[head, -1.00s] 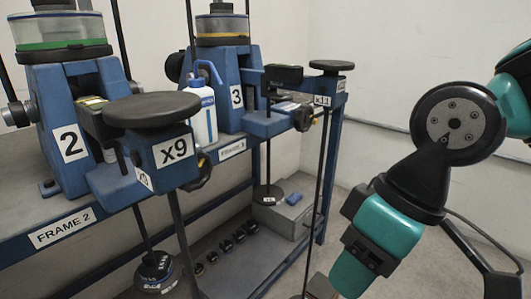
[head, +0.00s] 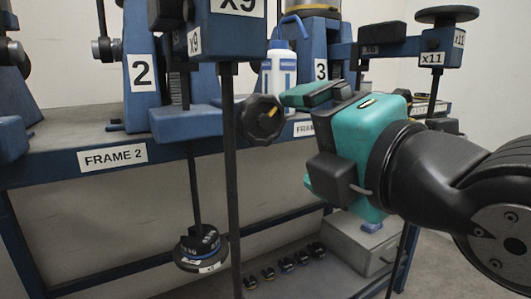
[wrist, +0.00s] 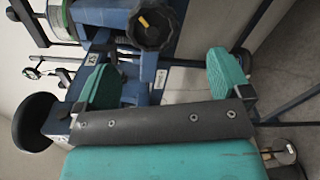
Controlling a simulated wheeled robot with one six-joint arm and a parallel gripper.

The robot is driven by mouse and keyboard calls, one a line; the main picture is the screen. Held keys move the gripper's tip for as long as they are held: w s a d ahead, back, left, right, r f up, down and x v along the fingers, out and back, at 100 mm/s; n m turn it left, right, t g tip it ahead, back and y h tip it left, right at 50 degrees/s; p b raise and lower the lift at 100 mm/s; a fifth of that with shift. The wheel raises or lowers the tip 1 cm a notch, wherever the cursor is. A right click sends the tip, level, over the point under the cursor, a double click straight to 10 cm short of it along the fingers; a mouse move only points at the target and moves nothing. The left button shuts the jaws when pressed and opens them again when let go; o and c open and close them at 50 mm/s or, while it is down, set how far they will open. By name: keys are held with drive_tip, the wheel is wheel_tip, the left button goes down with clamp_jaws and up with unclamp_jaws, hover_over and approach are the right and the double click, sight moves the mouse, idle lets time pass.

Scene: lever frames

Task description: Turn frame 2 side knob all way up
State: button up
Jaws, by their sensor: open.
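The frame 2 side knob (head: 262,117) is black and lobed with a yellow mark. It sits on the side of frame 2, below the block labelled x9 (head: 238,8). The knob also shows at the top of the wrist view (wrist: 153,25), ahead of the fingers and between them sideways. My gripper (head: 298,98) is to the right of the knob in the head view, with teal fingers. In the wrist view my gripper (wrist: 167,75) is open, with fingers wide apart and nothing between them. The fingers look apart from the knob.
A white and blue bottle (head: 279,70) stands on the bench behind the knob. A vertical dark rod (head: 231,180) hangs just left of the knob. Hanging weights (head: 202,248) are lower left. Frame 3 (head: 321,65) with its x11 arm (head: 431,58) stands behind my gripper.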

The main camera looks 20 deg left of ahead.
sight(265, 121)
drive_tip(key=shift+n+y, duration=0.3)
drive_tip(key=shift+n, duration=0.1)
drive_tip(key=x, duration=0.3)
drive_tip(key=p+x, duration=0.1)
drive_tip(key=x, duration=0.2)
drive_tip(key=p+x, duration=0.1)
drive_tip(key=x, duration=0.2)
drive_tip(key=shift+a+r, duration=0.35)
drive_tip(key=shift+w+a+f, duration=0.1)
drive_tip(key=shift+a, duration=0.1)
drive_tip(key=shift+c, duration=0.6)
drive_tip(key=c, duration=1.1)
